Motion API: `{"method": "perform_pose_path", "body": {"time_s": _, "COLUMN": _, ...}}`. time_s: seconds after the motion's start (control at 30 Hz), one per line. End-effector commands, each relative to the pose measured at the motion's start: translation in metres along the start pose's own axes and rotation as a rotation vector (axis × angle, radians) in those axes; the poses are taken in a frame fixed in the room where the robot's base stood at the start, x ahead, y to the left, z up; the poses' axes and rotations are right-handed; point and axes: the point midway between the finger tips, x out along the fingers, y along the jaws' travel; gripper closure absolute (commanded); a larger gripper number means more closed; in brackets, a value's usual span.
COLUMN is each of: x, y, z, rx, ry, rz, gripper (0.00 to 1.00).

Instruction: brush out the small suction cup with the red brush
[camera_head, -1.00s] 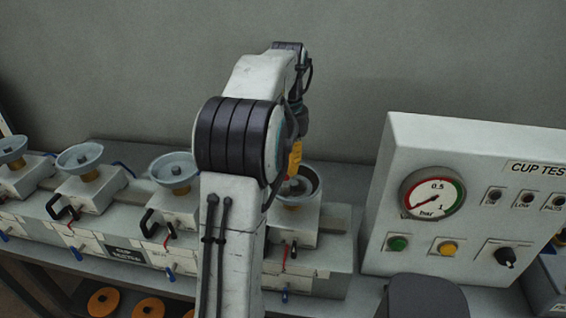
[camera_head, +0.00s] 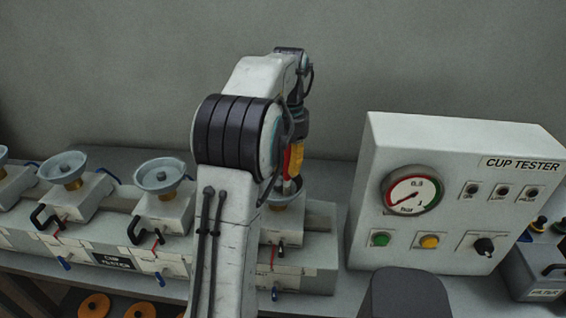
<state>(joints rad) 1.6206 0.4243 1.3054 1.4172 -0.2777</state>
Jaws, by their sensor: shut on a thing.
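My gripper (camera_head: 294,152) hangs at the end of my arm, partly hidden behind the arm's large joint. It is shut on a red brush (camera_head: 288,160), whose red part shows beside a yellow part of the gripper. Directly below is a suction cup (camera_head: 290,192) on a block at the right end of the row. My arm covers the cup's left part. The brush's lower end is close to the cup, but I cannot tell whether it touches inside. Another grey cup (camera_head: 160,175) stands on its own block to the left.
More grey cups (camera_head: 62,166) on blocks stand farther left on the bench. A white cup tester box (camera_head: 460,215) with a gauge stands to the right. A filter box (camera_head: 535,275) is at the far right. Orange discs (camera_head: 95,305) lie below the bench front.

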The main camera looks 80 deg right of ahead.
Motion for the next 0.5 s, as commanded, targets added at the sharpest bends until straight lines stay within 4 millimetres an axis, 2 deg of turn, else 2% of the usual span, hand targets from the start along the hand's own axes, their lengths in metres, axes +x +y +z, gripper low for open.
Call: {"method": "perform_pose_path", "body": {"time_s": 0.5, "x": 0.0, "y": 0.011, "z": -0.019, "rx": 0.0, "ry": 0.001, "rz": 0.0, "gripper": 1.0}}
